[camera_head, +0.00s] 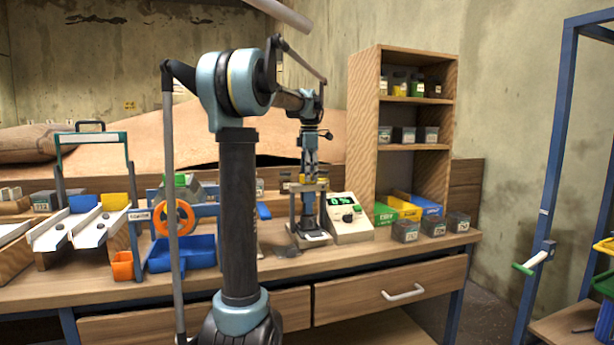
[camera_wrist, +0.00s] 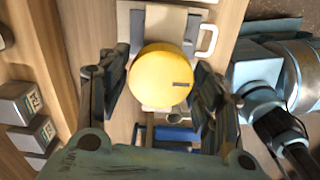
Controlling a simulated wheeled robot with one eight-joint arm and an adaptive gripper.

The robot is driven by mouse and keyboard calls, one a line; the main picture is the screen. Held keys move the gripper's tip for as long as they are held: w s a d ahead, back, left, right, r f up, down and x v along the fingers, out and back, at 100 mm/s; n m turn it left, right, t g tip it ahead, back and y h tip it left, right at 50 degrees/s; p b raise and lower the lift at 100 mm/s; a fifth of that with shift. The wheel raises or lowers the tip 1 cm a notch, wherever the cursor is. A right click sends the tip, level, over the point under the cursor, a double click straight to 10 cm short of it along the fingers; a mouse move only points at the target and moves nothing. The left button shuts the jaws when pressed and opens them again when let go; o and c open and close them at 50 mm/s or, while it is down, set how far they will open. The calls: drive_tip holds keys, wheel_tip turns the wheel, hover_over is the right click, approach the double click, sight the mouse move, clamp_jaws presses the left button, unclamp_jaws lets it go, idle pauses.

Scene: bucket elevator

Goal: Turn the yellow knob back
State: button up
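The yellow knob (camera_wrist: 158,76) is a large round disc with a short dark mark near its right edge. In the wrist view it lies between the two fingers of my gripper (camera_wrist: 160,84). One dark finger stands on each side of it, spread apart about as wide as the knob. I cannot tell whether they touch it. In the head view my gripper (camera_head: 310,158) points down over a small metal stand (camera_head: 307,222) on the bench.
A scale-like box with a green display (camera_head: 348,217) stands right of the stand. A wooden shelf (camera_head: 364,130) with small bins is behind it. An orange wheel (camera_head: 159,218) and a blue tray (camera_head: 182,254) are to the left. Small grey boxes line the bench's right end.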

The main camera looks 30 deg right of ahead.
drive_tip(key=shift+o, duration=1.1)
wheel_tip(320, 180, up, 12)
drive_tip(key=shift+f, duration=0.1)
